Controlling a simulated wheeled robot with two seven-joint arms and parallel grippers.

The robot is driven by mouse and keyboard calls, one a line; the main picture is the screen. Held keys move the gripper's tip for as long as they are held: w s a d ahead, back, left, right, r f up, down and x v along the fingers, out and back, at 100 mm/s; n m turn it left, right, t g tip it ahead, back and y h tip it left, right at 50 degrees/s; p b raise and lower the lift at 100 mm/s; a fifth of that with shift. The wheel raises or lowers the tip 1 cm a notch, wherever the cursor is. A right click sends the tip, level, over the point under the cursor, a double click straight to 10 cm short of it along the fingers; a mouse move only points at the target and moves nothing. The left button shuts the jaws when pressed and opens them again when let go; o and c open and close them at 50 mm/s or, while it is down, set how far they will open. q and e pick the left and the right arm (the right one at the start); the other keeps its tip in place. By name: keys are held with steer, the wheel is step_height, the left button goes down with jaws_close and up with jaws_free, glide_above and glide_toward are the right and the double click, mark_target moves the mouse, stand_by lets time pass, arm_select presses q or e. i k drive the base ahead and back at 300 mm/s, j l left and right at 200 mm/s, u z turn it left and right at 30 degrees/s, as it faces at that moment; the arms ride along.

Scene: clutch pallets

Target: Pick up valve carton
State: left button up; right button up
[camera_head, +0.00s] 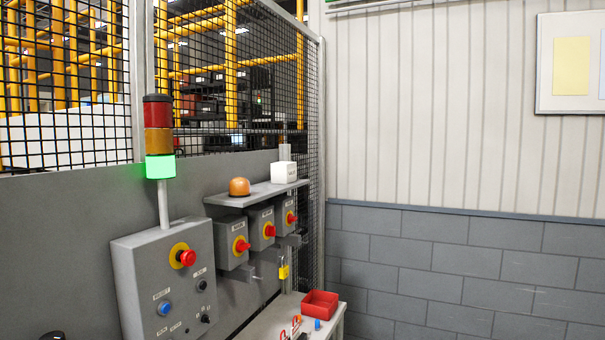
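No carton that I can identify for sure as the valve carton is in view. A small white box (283,172) stands on the right end of a grey shelf (256,191), and no label on it can be read. Neither of my grippers can be made out in the head view. A small dark shape (52,336) is cut off at the bottom left edge, and I cannot tell what it is.
A grey control panel (168,280) with a lit green signal tower (160,167) stands at the left. Several switch boxes hang below the shelf, by an orange dome (239,187). A red bin (319,305) sits on a bench. Mesh fence and block wall (440,265) close off the back.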

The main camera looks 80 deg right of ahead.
mark_target(282, 173)
steer(key=z, duration=1.6)
